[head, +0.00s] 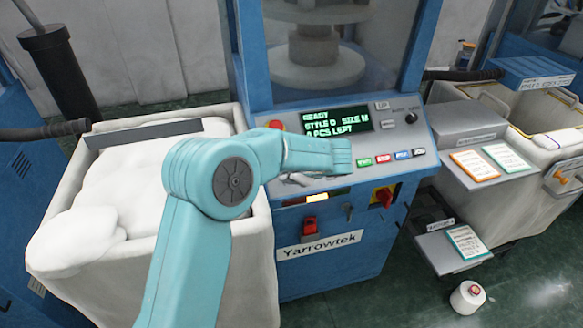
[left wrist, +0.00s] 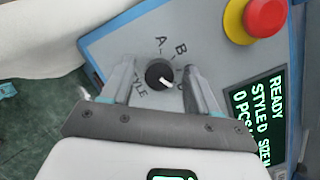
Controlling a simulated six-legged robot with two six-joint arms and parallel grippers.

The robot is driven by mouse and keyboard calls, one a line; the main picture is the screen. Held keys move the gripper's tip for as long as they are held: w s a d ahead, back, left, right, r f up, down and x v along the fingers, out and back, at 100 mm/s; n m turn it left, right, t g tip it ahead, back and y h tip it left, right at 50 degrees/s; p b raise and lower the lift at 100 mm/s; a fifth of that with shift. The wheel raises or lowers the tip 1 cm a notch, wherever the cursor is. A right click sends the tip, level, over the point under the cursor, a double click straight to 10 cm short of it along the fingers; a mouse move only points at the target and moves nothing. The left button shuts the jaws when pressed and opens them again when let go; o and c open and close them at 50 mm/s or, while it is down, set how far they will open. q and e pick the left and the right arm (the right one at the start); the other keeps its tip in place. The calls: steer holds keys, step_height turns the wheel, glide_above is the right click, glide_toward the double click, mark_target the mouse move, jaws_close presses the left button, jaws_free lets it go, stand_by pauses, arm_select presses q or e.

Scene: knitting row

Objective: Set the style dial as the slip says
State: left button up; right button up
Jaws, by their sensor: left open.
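The style dial (left wrist: 160,74) is a round black knob with a white pointer mark aimed to the lower right in the left wrist view. Letters A and B and the word STYLE are printed around it; another letter is partly covered by a finger. My left gripper (left wrist: 159,67) is open, one finger on each side of the dial; I cannot tell whether they touch it. In the head view my left gripper (head: 292,181) is over the panel's left part and hides the dial. My right gripper is not in view.
A red button (left wrist: 265,14) on a yellow base is close by. Coloured buttons (head: 389,157) line the panel. Orange-edged (head: 475,166) and green-edged (head: 507,158) slips lie on a right-hand shelf, another slip (head: 466,241) lower; their text is too small. A white bin (head: 60,190) stands left.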

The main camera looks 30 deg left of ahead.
arm_select(q)
steer(key=v, duration=1.6)
steer(key=shift+b, duration=0.45)
steer(key=shift+s+d, duration=0.1)
steer(key=shift+d, duration=0.05)
steer(key=s+d+f+n+g+h, duration=0.1)
steer(key=s+d+f+g+h, duration=0.2)
steer(key=f, duration=0.9)
steer(key=s+d+f+h, duration=0.4)
steer(key=f, duration=0.9)
steer(key=s+d+f+n+h, duration=0.2)
steer(key=s+f+n+h, duration=0.1)
steer(key=s+f+n, duration=0.4)
steer(key=s+d+f+n+h, duration=0.2)
steer(key=s+f+n, duration=0.5)
steer(key=s, duration=0.4)
steer(key=shift+d+f+n+h, duration=0.4)
steer(key=shift+d+n, duration=0.3)
steer(key=shift+d, duration=0.15)
